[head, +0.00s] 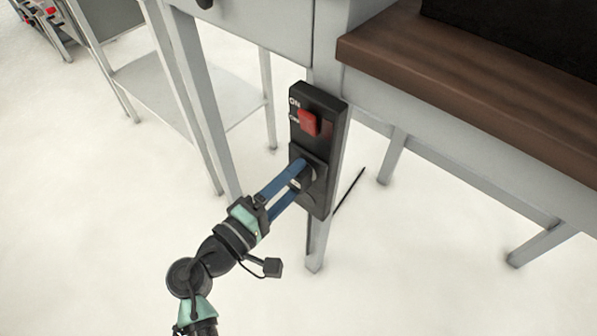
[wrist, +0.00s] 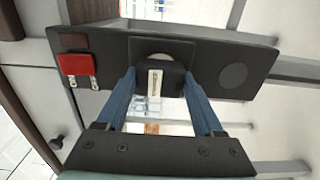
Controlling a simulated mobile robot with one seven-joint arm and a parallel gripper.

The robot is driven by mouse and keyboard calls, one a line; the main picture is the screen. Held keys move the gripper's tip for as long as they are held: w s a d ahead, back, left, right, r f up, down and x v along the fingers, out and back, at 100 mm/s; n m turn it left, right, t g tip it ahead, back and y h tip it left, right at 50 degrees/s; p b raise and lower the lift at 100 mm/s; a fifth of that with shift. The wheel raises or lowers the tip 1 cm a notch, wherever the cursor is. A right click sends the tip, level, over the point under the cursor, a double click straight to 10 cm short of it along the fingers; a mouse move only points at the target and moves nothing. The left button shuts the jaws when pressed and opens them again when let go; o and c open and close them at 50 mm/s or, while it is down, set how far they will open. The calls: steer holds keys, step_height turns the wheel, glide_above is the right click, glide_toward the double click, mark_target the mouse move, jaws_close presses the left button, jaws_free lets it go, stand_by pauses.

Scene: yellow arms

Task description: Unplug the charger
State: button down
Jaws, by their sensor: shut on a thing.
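The charger (wrist: 160,80) is a small dark block with a white label. It sits between the two blue fingers of my gripper (wrist: 160,86) in the wrist view. In the head view my gripper (head: 303,174) reaches up to a tall black outlet panel (head: 330,125), shut on the charger at the panel's middle. The panel also shows in the wrist view (wrist: 112,47). The charger is in front of a round grey socket, partly hidden by it. I cannot tell how deep it sits.
A red switch (head: 308,122) is on the panel above the socket. The panel is fixed to a grey table leg. A brown wooden tabletop (head: 480,90) lies to the right, a grey metal table (head: 165,92) to the left. The pale floor around my arm is clear.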

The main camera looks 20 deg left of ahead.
mark_target(292, 182)
steer(key=shift+p+v, duration=0.3)
steer(key=shift+v, duration=2.65)
jaws_free()
